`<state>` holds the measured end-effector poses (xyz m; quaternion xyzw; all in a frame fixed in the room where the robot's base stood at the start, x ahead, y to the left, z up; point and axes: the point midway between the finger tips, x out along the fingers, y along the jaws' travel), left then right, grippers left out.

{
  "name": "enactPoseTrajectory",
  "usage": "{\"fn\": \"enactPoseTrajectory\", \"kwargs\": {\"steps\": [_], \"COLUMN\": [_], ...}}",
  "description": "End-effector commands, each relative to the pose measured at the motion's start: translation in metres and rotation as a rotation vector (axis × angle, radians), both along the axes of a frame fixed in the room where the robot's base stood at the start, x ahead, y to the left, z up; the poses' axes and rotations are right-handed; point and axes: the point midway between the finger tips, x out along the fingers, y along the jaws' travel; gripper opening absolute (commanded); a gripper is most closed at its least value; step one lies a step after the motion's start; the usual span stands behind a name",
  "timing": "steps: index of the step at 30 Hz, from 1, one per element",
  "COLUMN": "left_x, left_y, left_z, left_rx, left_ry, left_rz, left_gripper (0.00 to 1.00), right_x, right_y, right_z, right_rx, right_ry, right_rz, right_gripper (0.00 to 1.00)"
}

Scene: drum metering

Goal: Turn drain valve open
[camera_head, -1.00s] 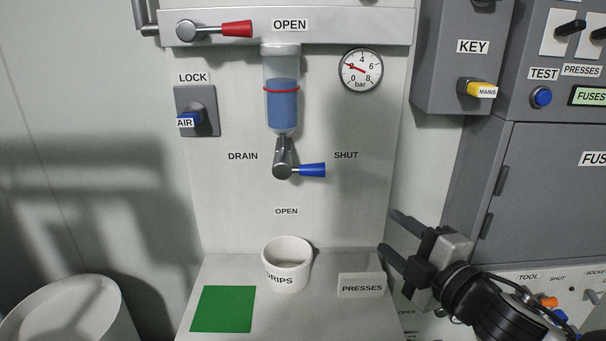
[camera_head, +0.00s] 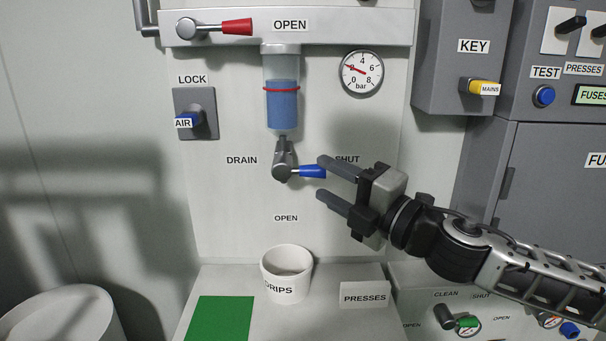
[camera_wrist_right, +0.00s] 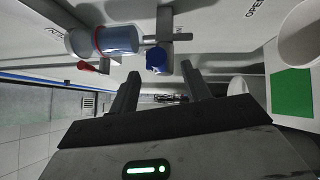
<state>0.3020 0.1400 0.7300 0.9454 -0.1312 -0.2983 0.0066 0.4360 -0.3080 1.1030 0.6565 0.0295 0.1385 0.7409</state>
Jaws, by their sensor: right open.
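The drain valve (camera_head: 284,171) sits below the clear cylinder of blue liquid (camera_head: 283,104). Its blue lever (camera_head: 312,171) points right, toward the SHUT label. My right gripper (camera_head: 321,179) is open, its fingers pointing left by the lever. The upper finger is close to the lever's blue tip and partly covers the SHUT label; I cannot tell whether it touches. In the right wrist view the blue lever end (camera_wrist_right: 156,60) lies ahead of the two open fingers (camera_wrist_right: 160,78), with nothing between them. My left gripper is not in view.
A white DRIPS cup (camera_head: 287,275) stands on the ledge below the valve, beside a green square (camera_head: 220,318) and a PRESSES sign (camera_head: 364,294). A red lever (camera_head: 237,27) and a gauge (camera_head: 362,73) are above. The AIR lock (camera_head: 196,114) is at left.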

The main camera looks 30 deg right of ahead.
Motion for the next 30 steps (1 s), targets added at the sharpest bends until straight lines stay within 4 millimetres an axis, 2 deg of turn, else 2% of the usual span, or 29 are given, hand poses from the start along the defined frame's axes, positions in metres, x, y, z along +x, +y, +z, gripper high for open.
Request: {"fn": "enactPoseTrajectory", "kwargs": {"steps": [3,11,12,18,30], "left_x": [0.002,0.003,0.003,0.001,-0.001], "left_y": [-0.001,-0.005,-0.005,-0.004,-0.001], "left_z": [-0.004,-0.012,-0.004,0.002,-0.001], "left_rx": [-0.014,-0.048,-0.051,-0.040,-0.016], "left_ry": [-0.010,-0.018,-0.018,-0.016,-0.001], "left_rz": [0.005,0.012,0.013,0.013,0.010], "left_gripper": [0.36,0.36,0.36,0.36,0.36], "right_x": [0.015,0.037,0.039,0.046,0.061], "right_y": [0.004,0.008,0.006,0.004,0.013], "right_z": [0.001,0.004,0.008,0.011,0.010], "right_rx": [-0.010,-0.011,-0.001,0.006,0.000], "right_ry": [-0.006,-0.006,-0.005,-0.004,-0.002], "right_rz": [-0.001,-0.004,-0.010,-0.017,-0.007], "right_gripper": [0.48,0.48,0.48,0.48,0.48]}}
